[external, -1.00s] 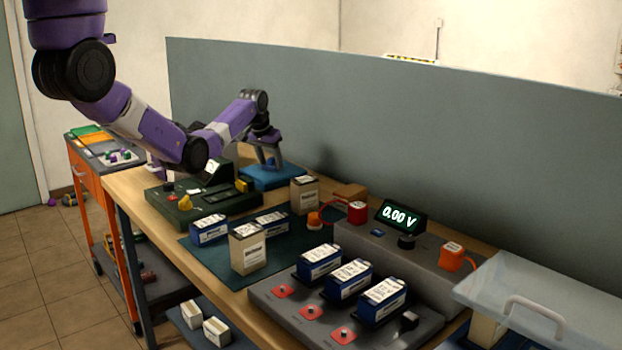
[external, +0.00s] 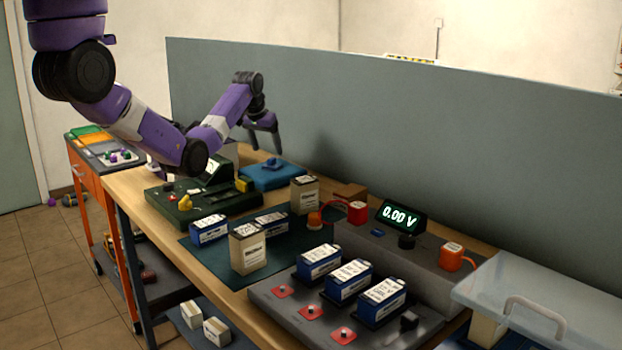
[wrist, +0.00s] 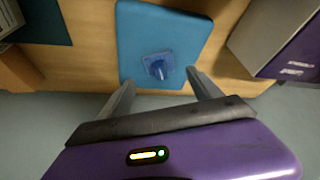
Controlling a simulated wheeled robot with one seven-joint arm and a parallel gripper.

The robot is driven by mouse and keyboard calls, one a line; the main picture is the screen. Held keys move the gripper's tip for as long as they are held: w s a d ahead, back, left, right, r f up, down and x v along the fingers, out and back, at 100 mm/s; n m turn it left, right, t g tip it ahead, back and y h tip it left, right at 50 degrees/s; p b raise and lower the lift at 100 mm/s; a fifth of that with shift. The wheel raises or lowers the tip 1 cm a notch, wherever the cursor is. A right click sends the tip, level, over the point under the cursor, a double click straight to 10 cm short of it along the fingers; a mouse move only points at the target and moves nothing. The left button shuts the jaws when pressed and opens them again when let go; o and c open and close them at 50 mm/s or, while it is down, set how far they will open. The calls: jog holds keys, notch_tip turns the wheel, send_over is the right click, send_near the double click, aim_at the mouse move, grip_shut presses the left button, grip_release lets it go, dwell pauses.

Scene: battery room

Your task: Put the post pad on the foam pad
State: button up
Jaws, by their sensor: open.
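The foam pad (external: 284,177) is a flat blue pad on the wooden bench near the back, and it fills the upper middle of the wrist view (wrist: 185,30). The post pad (external: 271,163), a small blue piece with a raised post, rests on the foam pad; in the wrist view (wrist: 157,66) it lies flat near the pad's near edge, post upward. My gripper (external: 268,150) is open and empty, above the foam pad and apart from the post pad. In the wrist view both fingers (wrist: 158,80) show, spread either side of the post pad.
A green tester box (external: 200,195) stands just in front of the foam pad. Beige and blue batteries (external: 248,250) stand on a dark mat nearby. A grey panel (external: 400,130) rises behind the bench. Bare wood surrounds part of the foam pad.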

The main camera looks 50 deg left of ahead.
jog(key=v, duration=0.5)
jog(key=shift+s+r, duration=0.1)
jog(key=shift+r, duration=0.2)
